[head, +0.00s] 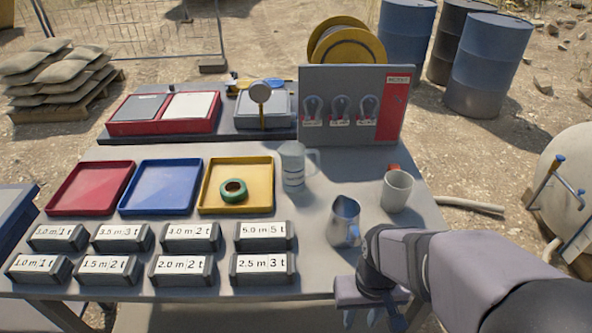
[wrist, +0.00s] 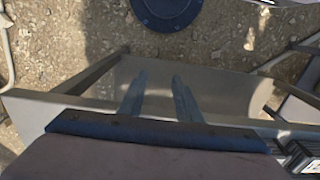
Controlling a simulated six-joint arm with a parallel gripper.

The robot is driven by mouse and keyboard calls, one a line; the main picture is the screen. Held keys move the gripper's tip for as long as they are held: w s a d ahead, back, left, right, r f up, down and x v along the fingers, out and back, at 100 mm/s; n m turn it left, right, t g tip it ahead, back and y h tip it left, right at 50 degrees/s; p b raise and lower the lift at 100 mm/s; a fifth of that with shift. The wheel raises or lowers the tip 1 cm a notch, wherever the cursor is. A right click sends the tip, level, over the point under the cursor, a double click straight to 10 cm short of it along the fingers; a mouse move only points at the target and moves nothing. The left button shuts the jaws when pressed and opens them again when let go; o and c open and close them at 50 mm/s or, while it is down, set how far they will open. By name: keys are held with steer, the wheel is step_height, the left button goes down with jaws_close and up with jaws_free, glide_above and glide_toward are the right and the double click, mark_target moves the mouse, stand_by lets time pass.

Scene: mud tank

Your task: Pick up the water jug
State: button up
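Three jug-like vessels stand upright on the grey table. A pale, see-through jug (head: 292,168) with markings and a handle on its right is at the middle. A grey metal jug (head: 343,221) with a spout is nearer the front right. A light grey mug-like vessel (head: 397,192) with a red part at its rim is to the right. Labels do not tell which is the water jug. My gripper (head: 362,318) is at the front right edge of the table, below the metal jug in the picture. In the wrist view its fingers (wrist: 160,85) are apart, with nothing between them.
Red (head: 91,188), blue (head: 160,187) and yellow (head: 237,186) trays lie left; the yellow one holds a green tape ring (head: 233,190). Several labelled blocks (head: 263,268) line the front. A grey panel (head: 353,130) stands behind the vessels. Bare table lies between the blocks and metal jug.

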mark_target(301, 167)
steer(key=c, duration=0.3)
